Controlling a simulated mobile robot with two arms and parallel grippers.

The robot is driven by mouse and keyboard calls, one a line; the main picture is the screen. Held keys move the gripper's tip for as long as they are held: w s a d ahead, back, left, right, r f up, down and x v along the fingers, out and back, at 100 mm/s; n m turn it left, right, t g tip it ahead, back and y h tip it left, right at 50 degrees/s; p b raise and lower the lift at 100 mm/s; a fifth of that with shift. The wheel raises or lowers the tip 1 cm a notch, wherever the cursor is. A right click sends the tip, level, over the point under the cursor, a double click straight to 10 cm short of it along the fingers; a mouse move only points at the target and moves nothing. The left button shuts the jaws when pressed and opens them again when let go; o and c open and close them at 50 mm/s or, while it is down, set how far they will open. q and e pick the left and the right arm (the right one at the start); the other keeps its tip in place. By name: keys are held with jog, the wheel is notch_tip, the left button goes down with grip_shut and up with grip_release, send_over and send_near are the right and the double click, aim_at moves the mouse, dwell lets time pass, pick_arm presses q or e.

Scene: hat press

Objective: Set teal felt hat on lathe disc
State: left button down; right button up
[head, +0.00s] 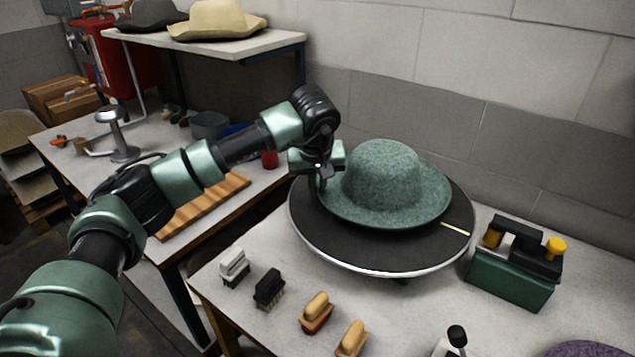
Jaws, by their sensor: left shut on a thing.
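The teal felt hat (385,180) is crown up over the lathe disc (375,252), a round black disc with a pale metal rim and a short cream mark at its right. The hat sits toward the back of the disc. I cannot tell whether its brim rests on the disc or hangs just above it. My left gripper (317,175) is at the left edge of the brim, shut on it. The fingertips are partly hidden by the gripper body and brim. My right gripper is not in view.
Several brushes (268,288) stand along the table's front left. A green box (512,270) with a black and yellow top is right of the disc. A grey block wall (430,110) rises behind. A shelf (205,45) at upper left holds hats.

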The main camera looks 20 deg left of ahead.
pick_arm(q)
jog(key=shift+f, duration=0.1)
dwell(0.3)
jog(key=c, duration=1.4)
grip_release()
